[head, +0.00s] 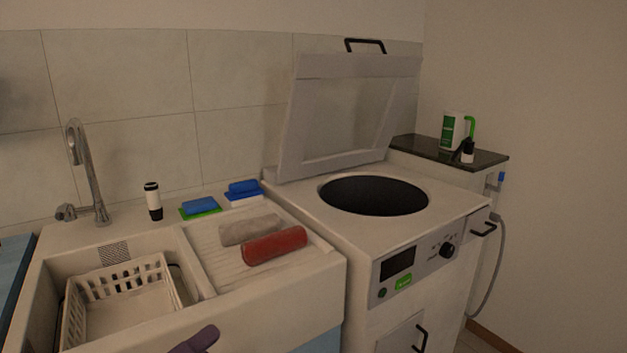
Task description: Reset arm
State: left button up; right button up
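Neither of my grippers shows in the head view. The top-loading washing machine (450,208) stands at the centre right. Its lid (345,112) is raised and leans back, with a black handle on top. The round drum opening (373,196) below it is uncovered and dark inside. A red rolled cloth (274,246) and a grey-beige rolled cloth (250,230) lie side by side on the ribbed drainboard.
A sink (200,278) with a white basket (122,302) and a faucet (85,170) is at the left. Sponges (200,207), (243,189) and a bottle (153,201) stand behind. A purple, glove-like shape (195,342) shows at the bottom edge. A dark shelf (430,152) holds a detergent container (453,131).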

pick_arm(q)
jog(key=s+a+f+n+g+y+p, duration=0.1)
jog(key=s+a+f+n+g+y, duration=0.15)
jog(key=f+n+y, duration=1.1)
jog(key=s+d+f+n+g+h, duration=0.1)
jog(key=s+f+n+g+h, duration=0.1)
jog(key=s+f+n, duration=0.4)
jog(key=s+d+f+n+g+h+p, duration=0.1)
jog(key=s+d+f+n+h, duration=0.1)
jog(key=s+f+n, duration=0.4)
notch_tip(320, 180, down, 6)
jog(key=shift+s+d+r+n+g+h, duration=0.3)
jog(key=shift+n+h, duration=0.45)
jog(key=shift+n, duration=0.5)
